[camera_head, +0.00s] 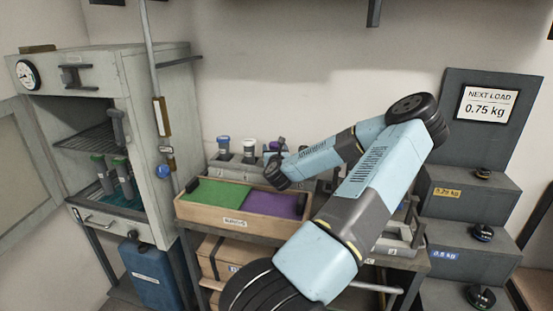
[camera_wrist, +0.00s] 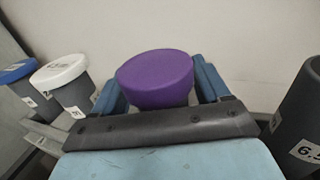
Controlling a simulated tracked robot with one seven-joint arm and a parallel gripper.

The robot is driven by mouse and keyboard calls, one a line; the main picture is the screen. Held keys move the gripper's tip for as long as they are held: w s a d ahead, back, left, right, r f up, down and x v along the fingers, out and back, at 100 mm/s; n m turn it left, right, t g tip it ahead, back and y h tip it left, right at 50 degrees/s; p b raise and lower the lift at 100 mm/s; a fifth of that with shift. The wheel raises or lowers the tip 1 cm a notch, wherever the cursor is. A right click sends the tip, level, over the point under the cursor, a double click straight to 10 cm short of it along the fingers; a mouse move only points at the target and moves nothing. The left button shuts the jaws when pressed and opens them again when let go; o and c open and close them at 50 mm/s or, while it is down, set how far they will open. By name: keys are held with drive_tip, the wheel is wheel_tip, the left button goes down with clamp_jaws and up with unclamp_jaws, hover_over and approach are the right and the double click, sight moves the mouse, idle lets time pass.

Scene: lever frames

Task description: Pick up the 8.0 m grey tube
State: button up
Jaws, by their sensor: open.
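In the wrist view a tube with a purple cap (camera_wrist: 155,80) stands between the two blue fingers of my gripper (camera_wrist: 160,92). The fingers are open on either side of it; I cannot tell whether they touch it. Its body and label are hidden behind the gripper. To the left are a white-capped grey tube (camera_wrist: 74,92) and a blue-capped tube (camera_wrist: 22,84). To the right, a dark grey tube (camera_wrist: 300,125) has a label that seems to start with 6.5. No 8.0 label is readable. In the head view the purple cap (camera_head: 278,143) shows just behind my wrist.
In the head view a wooden tray (camera_head: 228,221) with green and purple halves lies in front of the tube rack. An open cabinet (camera_head: 165,110) with green-marked tubes (camera_head: 122,166) stands left. Stepped grey blocks (camera_head: 465,200) with dark weights stand right, below a sign reading 0.75 kg (camera_head: 486,103).

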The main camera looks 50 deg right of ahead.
drive_tip(key=shift+c, duration=0.2)
drive_tip(key=c, duration=1.2)
